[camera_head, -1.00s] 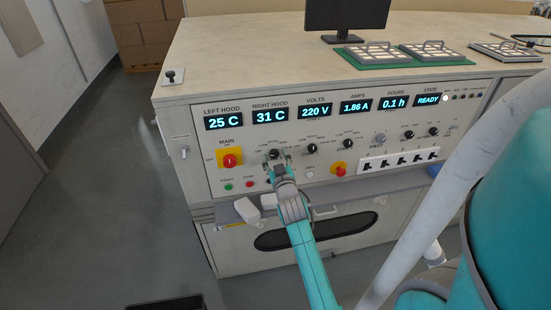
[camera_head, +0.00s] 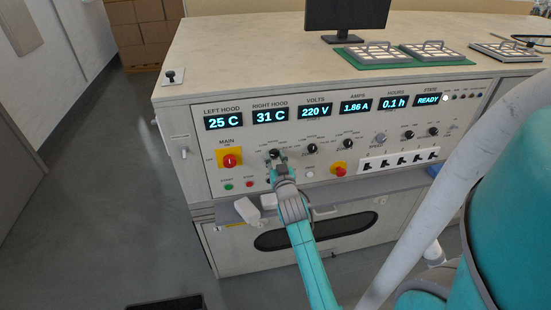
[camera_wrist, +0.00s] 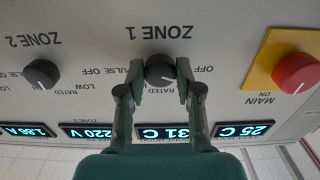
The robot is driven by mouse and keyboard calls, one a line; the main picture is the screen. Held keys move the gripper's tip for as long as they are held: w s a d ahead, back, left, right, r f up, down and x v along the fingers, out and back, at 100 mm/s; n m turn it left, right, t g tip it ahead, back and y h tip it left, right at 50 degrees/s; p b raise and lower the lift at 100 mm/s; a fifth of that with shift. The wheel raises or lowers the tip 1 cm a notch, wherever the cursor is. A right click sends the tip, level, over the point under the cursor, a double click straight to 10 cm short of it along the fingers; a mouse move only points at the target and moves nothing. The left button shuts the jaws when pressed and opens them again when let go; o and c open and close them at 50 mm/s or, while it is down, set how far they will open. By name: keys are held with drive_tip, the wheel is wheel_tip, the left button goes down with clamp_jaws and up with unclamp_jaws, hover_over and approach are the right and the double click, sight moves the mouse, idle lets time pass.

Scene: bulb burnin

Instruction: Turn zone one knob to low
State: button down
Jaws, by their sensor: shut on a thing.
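The zone one knob (camera_wrist: 160,70) is dark and round, beneath the ZONE 1 label in the upside-down wrist view. A white mark on it points toward the lower right of that picture. My gripper (camera_wrist: 160,88) has a finger on each side of the knob and is shut on it. The printing around the knob is partly covered by the fingers; OFF shows at its right, and LOW cannot be read there. In the head view the knob (camera_head: 274,153) is mostly hidden behind my gripper (camera_head: 278,160).
The zone two knob (camera_wrist: 41,74) is to the left in the wrist view. The red main switch (camera_wrist: 296,73) on its yellow plate is to the right. Lit displays (camera_head: 270,116) run above the knobs.

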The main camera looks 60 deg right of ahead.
drive_tip(key=m, duration=0.5)
drive_tip(key=shift+m, duration=0.3)
idle(0.4)
drive_tip(key=c, duration=0.8)
unclamp_jaws()
drive_tip(key=shift+o, duration=0.2)
drive_tip(key=shift+a, duration=0.1)
drive_tip(key=v, duration=1.2)
